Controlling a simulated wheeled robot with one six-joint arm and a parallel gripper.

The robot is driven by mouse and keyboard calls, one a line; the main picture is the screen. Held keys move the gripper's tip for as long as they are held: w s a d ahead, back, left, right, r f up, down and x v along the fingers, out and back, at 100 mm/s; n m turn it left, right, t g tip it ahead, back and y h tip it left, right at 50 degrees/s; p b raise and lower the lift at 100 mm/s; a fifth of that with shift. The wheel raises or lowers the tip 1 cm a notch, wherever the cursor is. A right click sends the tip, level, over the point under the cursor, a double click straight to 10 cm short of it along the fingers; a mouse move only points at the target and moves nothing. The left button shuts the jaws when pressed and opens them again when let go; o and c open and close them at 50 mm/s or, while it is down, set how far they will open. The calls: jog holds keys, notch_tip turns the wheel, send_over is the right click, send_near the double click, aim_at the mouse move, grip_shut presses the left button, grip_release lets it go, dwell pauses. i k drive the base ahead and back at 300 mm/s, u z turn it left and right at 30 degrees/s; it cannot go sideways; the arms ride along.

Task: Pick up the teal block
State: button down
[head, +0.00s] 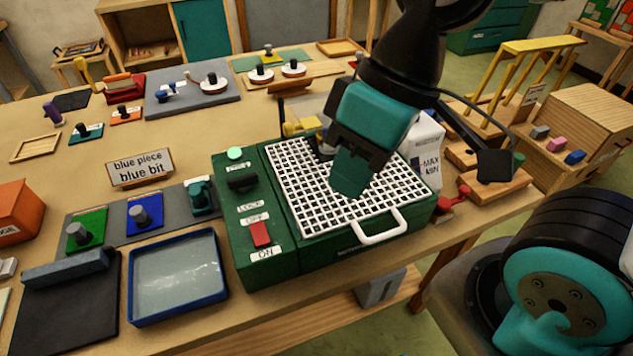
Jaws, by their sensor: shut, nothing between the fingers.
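A small teal block (200,197) with a dark knob stands at the right end of a grey strip, just left of the green machine. Another teal piece (86,134) with a dark knob lies farther back at the left. I cannot tell for certain which one the task names. My gripper (350,188) is shut and empty, pointing down over the white grid (310,190) on the green machine, to the right of the nearer teal block. Whether its tips touch the grid cannot be told.
A green block (87,230) and a blue block (145,216) stand beside the nearer teal block. A blue-rimmed tray (132,290) lies in front. The green machine (245,275) has a white handle and red switch. A sign (140,167) stands behind.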

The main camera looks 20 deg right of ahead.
aim_at(196, 189)
jog(key=u, duration=1.1)
jog(key=i, duration=0.35)
jog(key=u, duration=0.5)
